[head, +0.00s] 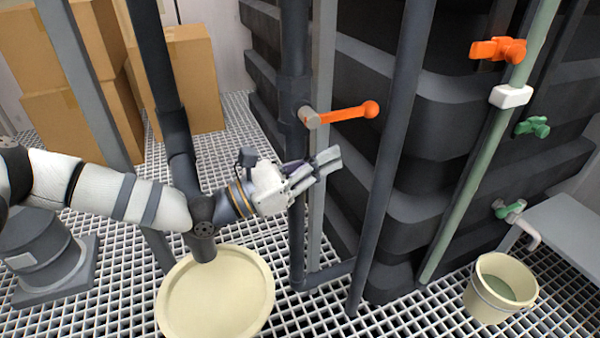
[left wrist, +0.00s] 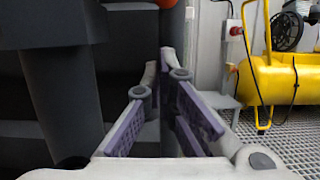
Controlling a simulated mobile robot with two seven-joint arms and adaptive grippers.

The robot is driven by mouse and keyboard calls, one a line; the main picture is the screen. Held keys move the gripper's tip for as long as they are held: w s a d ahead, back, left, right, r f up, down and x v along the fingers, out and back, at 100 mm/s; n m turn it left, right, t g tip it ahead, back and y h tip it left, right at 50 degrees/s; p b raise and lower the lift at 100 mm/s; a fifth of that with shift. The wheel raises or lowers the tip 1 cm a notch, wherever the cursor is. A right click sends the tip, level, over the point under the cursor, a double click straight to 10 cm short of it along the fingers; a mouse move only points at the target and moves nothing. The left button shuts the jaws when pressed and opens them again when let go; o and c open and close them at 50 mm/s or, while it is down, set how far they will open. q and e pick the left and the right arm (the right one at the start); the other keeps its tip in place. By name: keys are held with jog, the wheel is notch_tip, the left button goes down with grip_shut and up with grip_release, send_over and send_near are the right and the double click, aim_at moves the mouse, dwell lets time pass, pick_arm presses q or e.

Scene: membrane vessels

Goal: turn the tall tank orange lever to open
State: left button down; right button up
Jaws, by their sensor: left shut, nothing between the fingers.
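An orange lever (head: 345,114) with a ball end sticks out to the right from a grey pivot on a dark upright pipe, in front of the tall black ribbed tank (head: 400,110). Its long axis lies roughly level, across the pipe. My left gripper (head: 328,158) is just below the lever, shut and empty, its fingers pointing right and slightly up. No contact with the lever shows. In the left wrist view, the fingers (left wrist: 165,75) point ahead, and an orange piece, probably the lever, is cut off at the top edge (left wrist: 164,3). My right gripper is not in view.
Dark posts (head: 397,130) stand close by the gripper. A second orange valve handle (head: 497,49) and green valves (head: 533,127) are at the right. A cream round vessel (head: 215,300) is below my arm; a bucket (head: 500,288) stands at lower right. Cardboard boxes (head: 195,80) are behind.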

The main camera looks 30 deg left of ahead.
aim_at(343, 114)
pick_arm(q)
jog(key=shift+w+d+r, duration=0.15)
jog(key=shift+w+r, duration=0.05)
jog(key=shift+r, duration=0.55)
jog(key=shift+w+d+r, duration=0.15)
jog(key=shift+r, duration=0.55)
jog(key=shift+w+d+r, duration=0.15)
jog(key=shift+w+r, duration=0.05)
jog(key=shift+r, duration=0.55)
jog(key=shift+f, duration=0.1)
